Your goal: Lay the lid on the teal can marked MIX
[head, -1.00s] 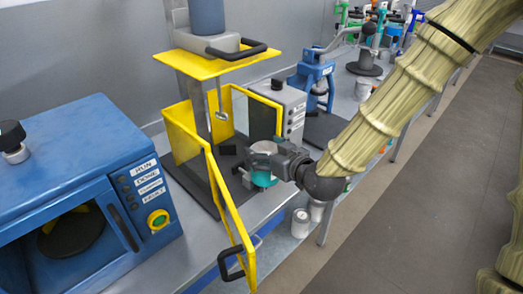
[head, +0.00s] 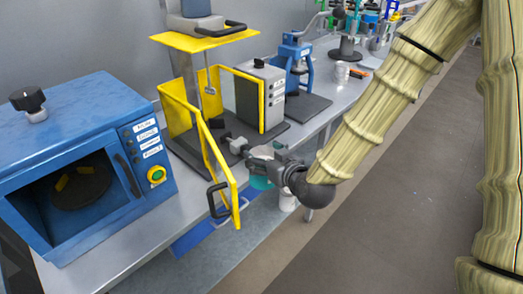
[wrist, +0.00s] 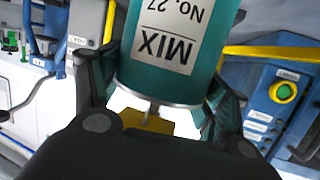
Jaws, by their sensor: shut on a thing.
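My gripper (head: 262,160) is shut on the teal can (head: 262,182) in front of the yellow-framed machine, close to the bench's front edge. In the wrist view the teal can (wrist: 175,50) fills the top middle between the fingers. Its white label reads MIX and No. 27, upside down in that picture. A metal rim shows at the can's end nearest the palm. My gripper hides most of the can in the head view. I cannot make out the lid in either view.
The yellow-framed machine (head: 205,42) has its hinged yellow door (head: 232,190) swung out, just left of the can. A blue machine (head: 75,120) with an open front stands further left. The floor at right is clear.

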